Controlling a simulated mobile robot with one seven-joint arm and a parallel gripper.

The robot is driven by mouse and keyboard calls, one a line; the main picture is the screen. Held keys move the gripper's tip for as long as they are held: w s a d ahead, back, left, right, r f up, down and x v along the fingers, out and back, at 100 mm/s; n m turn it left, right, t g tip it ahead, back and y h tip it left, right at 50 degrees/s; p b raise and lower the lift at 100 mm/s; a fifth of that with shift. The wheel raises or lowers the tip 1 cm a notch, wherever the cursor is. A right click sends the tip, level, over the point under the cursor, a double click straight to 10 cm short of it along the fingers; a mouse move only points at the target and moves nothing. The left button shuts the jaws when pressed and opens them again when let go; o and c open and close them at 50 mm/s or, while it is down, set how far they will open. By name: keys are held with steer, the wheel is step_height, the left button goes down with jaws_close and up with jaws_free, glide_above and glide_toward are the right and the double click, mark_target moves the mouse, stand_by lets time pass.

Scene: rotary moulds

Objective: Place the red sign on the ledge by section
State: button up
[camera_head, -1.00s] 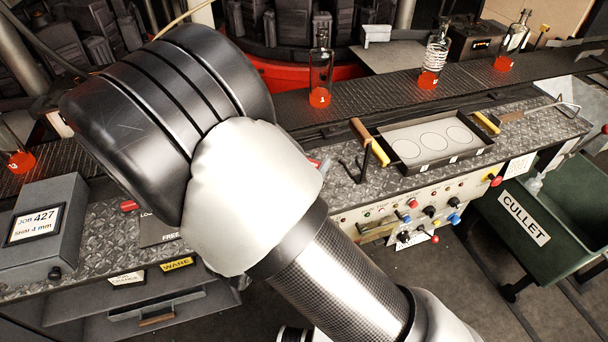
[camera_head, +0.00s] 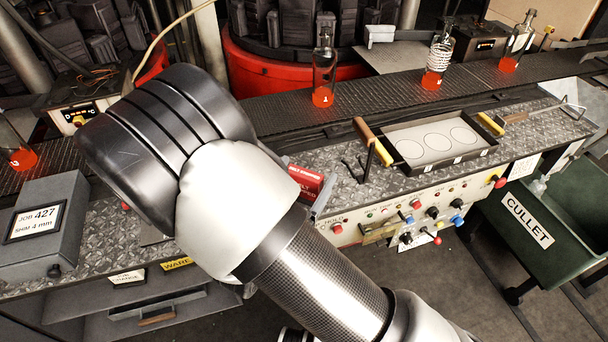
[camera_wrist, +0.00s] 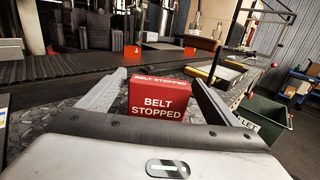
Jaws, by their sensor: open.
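The red sign (camera_head: 303,184), lettered BELT STOPPED, shows partly past my arm in the head view, near the front edge of the tread-plate ledge (camera_head: 400,182). In the wrist view the sign (camera_wrist: 158,100) is upright between the two fingers of my gripper (camera_wrist: 158,78), its lettering facing the camera. The fingers are open, one on each side of it. The sign's base is hidden behind the gripper body, so its contact with the ledge cannot be told. In the head view my arm hides most of my gripper.
A dark conveyor (camera_head: 385,85) runs behind the ledge, with several bottles (camera_head: 323,70) bearing red marks. A tray (camera_head: 435,143) and yellow-handled tools lie to the right on the ledge. A control panel is below, with a green CULLET cart (camera_head: 560,205) at right. A JOB 427 box (camera_head: 40,225) stands left.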

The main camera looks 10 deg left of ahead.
steer(key=shift+r, duration=0.3)
steer(key=v, duration=1.2)
